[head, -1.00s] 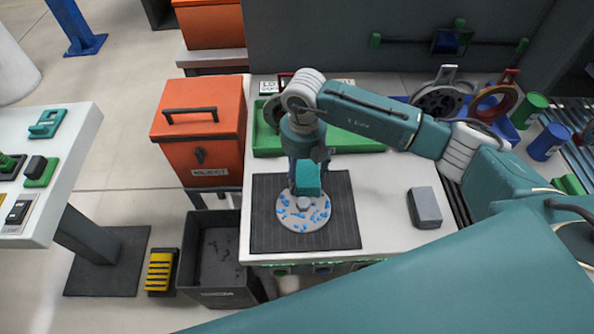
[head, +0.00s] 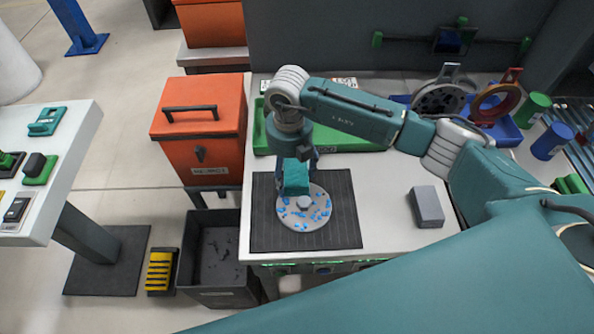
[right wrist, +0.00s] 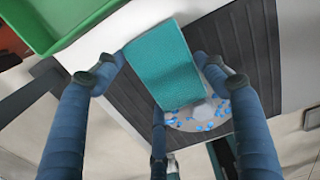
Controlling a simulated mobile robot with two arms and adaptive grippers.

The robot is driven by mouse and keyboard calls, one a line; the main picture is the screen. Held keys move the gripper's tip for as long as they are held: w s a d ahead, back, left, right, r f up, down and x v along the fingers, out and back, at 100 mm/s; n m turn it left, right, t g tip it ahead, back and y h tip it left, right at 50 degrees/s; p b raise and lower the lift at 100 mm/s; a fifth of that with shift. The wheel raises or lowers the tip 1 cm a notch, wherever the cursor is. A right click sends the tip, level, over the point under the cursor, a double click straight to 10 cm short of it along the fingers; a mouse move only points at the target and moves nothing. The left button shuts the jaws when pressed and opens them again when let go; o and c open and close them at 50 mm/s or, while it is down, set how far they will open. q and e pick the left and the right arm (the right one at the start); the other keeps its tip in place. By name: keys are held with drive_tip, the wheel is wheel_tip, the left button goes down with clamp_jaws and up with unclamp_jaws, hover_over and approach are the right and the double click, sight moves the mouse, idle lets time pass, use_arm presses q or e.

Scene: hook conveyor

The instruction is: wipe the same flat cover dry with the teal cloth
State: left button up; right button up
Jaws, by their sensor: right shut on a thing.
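The flat cover (head: 303,215) is a grey disc with a raised hub and several blue wet spots, lying on the dark ribbed mat (head: 343,233). It also shows in the right wrist view (right wrist: 187,122), partly hidden by the cloth. My right gripper (head: 298,178) is shut on the teal cloth (head: 296,184), a folded block at the upper left part of the cover. In the right wrist view the cloth (right wrist: 163,66) sits between my fingers. I cannot tell whether it touches the cover. My left gripper is not in view.
A grey block (head: 427,207) lies right of the mat on the white table. A green tray (head: 345,138) is behind. An orange cabinet (head: 201,130) and a dark bin (head: 218,262) stand to the left. Blue bins with ring parts are at the back right.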

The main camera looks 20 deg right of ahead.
sight(306, 172)
drive_tip(key=shift+w+a, duration=0.1)
drive_tip(key=shift+a, duration=0.2)
drive_tip(key=shift+s+d+f, duration=0.1)
drive_tip(key=shift+s+d, duration=0.15)
drive_tip(key=shift+d, duration=0.35)
drive_tip(key=shift+s+d+f, duration=0.1)
drive_tip(key=shift+s+d, duration=0.1)
drive_tip(key=shift+d, duration=0.4)
drive_tip(key=shift+s+d+r, duration=0.1)
drive_tip(key=shift+s+d, duration=0.05)
drive_tip(key=shift+d, duration=0.4)
drive_tip(key=shift+s+d, duration=0.15)
drive_tip(key=shift+d, duration=0.35)
drive_tip(key=shift+w+a+r+p, duration=0.1)
drive_tip(key=shift+w+r+p, duration=0.05)
drive_tip(key=shift+r+p, duration=2.5)
drive_tip(key=shift+r+b, duration=0.45)
drive_tip(key=shift+b, duration=0.1)
